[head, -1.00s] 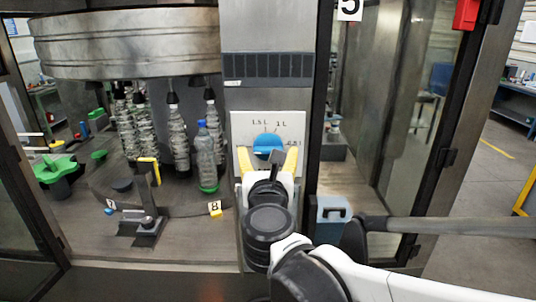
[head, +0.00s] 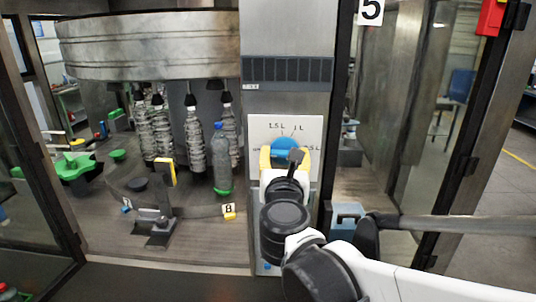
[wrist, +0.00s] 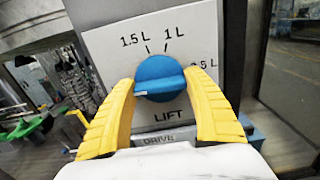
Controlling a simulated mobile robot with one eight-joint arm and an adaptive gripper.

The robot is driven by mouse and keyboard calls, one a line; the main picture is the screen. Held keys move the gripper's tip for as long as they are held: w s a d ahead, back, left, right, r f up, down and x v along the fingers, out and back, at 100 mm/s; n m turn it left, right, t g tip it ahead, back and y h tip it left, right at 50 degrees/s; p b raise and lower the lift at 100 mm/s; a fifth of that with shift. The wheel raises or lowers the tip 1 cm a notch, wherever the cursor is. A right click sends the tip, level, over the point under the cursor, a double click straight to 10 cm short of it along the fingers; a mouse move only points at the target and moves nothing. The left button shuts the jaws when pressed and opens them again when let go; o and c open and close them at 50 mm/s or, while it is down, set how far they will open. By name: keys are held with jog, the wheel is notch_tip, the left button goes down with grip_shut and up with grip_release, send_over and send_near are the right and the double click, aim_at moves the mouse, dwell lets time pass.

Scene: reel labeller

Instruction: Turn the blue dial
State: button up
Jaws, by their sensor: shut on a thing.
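The blue dial (wrist: 158,78) sits on a white panel (wrist: 100,45) marked 1.5 L, 1 L, a partly hidden 0.5 L, and LIFT below. In the wrist view the dial's raised grip lies nearly level, with a pale mark at its left end. My gripper (wrist: 160,86) has yellow fingers, one on each side of the dial, shut on it. In the head view the dial (head: 286,148) shows above my gripper (head: 285,158), whose body hides the panel's lower part.
Plastic bottles (head: 222,160) hang under a large metal drum (head: 150,45) to the left. A dark door frame (head: 333,110) stands close right of the panel. A blue-grey box (head: 346,212) and a grey bar (head: 455,226) lie to the lower right.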

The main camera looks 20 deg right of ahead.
jog(key=m+p, duration=0.1)
jog(key=m, duration=1.5)
jog(key=shift+m+p, duration=0.4)
jog(key=m, duration=0.4)
jog(key=shift+m, duration=0.4)
jog(key=o, duration=1.2)
